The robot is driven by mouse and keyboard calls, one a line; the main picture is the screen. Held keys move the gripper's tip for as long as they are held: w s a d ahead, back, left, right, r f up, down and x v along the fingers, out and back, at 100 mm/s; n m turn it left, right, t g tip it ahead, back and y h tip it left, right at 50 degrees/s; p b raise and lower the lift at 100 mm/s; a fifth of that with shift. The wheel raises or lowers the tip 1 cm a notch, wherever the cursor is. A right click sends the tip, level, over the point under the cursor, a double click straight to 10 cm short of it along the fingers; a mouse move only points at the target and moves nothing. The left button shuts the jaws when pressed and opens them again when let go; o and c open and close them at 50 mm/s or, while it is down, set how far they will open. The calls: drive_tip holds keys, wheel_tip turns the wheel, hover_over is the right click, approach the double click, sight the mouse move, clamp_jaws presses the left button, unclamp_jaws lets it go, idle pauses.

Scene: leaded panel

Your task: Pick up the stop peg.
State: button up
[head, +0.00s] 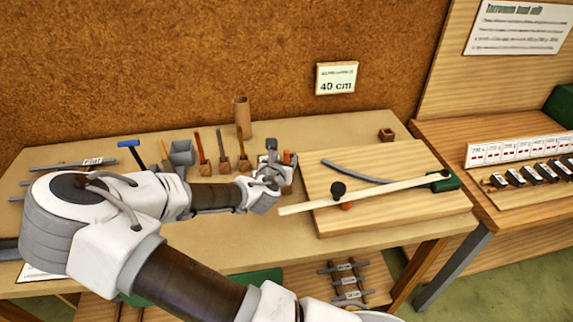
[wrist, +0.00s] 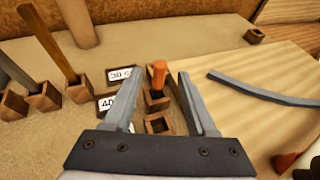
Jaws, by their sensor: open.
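An orange-topped peg (wrist: 159,72), which looks like the stop peg, stands upright in a small wooden socket beside a label reading about 30 cm. Its orange top also shows in the head view (head: 288,157), just beyond my gripper (head: 277,160). No contact shows. A second wooden socket (wrist: 160,124), beside a partly hidden label starting with 40, looks empty. A sign (head: 337,79) on the back wall reads 40 cm.
Several tools in wooden holders (head: 224,166) stand left of my gripper. A wooden board (head: 400,215) lies to the right, with a pale strip (head: 385,190), a dark knob (head: 338,189), a grey curved bar (head: 355,172) and another orange piece (head: 346,206).

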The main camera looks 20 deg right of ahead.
sight(286, 156)
drive_tip(key=shift+x, duration=1.7)
drive_tip(key=shift+c, duration=0.3)
clamp_jaws()
